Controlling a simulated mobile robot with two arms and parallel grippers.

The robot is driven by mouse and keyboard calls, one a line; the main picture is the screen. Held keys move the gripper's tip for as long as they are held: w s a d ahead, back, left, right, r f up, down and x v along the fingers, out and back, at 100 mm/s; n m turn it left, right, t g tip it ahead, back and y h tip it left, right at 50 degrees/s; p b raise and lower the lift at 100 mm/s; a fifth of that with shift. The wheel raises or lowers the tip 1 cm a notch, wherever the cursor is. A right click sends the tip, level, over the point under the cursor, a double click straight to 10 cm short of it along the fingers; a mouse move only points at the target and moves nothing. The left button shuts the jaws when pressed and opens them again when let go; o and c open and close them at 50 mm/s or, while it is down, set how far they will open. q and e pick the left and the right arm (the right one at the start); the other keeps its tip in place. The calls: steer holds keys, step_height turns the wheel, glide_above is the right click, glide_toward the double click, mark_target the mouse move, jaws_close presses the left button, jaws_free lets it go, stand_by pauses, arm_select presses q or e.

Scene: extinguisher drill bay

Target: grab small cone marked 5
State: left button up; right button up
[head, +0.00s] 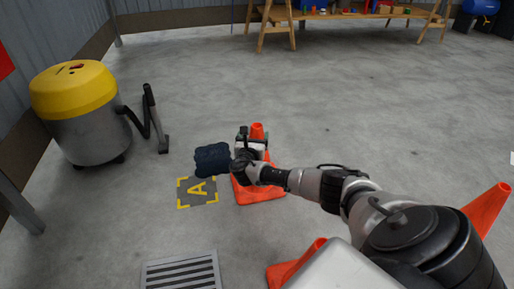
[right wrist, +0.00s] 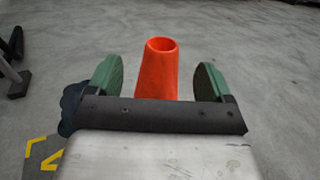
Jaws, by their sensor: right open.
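An orange cone (head: 258,190) stands on the floor near the middle of the head view, partly hidden behind my right gripper (head: 252,143). In the right wrist view the cone's open top (right wrist: 158,70) shows between the two green finger pads, with a gap on each side. My right gripper is open and holds nothing. Two more orange cones show in the head view: one at the right edge (head: 487,210) and one at the bottom (head: 296,266), partly covered by my arm and body. No number is readable on any cone. My left gripper is out of view.
A dark blue crumpled-looking object (head: 212,160) lies left of the cone, by a yellow A floor mark (head: 197,192). A yellow-topped vacuum (head: 75,105) stands at left. A floor grate (head: 181,271) lies in front. A wooden bench (head: 350,14) is at the back; the floor between is clear.

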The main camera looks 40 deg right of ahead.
mark_target(256, 130)
steer(key=shift+w+d, duration=0.3)
steer(key=shift+d, duration=0.1)
steer(key=b+x, duration=0.4)
steer(key=b, duration=0.1)
steer(key=shift+d+f, duration=0.2)
steer(key=shift+f, duration=0.15)
steer(key=shift+w+d+r+b, duration=0.15)
steer(key=shift+w+d+b, duration=0.05)
steer(key=shift+d+b, duration=0.15)
steer(key=shift+r, duration=0.1)
steer(key=c, duration=1.3)
steer(key=shift+c, duration=0.4)
steer(key=shift+r, duration=0.1)
